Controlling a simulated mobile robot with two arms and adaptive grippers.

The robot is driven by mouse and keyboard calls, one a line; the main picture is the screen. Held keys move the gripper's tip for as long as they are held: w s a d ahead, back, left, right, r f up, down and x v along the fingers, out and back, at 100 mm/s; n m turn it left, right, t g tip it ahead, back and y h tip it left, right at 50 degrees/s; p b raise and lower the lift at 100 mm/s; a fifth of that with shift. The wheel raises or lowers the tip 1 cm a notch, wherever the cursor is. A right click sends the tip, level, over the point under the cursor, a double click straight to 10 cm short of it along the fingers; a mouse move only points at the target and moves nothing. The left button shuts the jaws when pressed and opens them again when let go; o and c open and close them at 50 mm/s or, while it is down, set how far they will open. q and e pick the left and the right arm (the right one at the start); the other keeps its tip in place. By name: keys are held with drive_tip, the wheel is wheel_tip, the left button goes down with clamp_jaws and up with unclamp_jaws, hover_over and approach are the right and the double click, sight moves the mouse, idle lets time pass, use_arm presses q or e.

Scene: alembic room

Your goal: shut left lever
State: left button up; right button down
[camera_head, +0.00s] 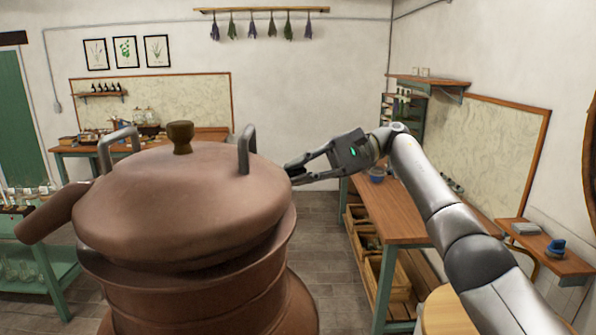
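A large copper still with a domed lid (190,205) fills the left and centre of the head view. The left lever (118,136) is a bent grey metal bar standing up at the left of the lid. A similar right lever (244,148) stands up at the right of the lid. My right gripper (291,174) is just right of the lid, pointing left, with its fingers apart and nothing visible between them. It is to the right of the right lever and far from the left lever. My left gripper is not in view.
A brown knob (180,136) tops the lid, and a copper spout (50,215) sticks out left. A wooden workbench (400,210) with crates stands to the right. A stool (447,312) is at lower right. A green shelf (50,262) with glassware stands at left.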

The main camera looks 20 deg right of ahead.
drive_tip(key=c, duration=1.7)
unclamp_jaws()
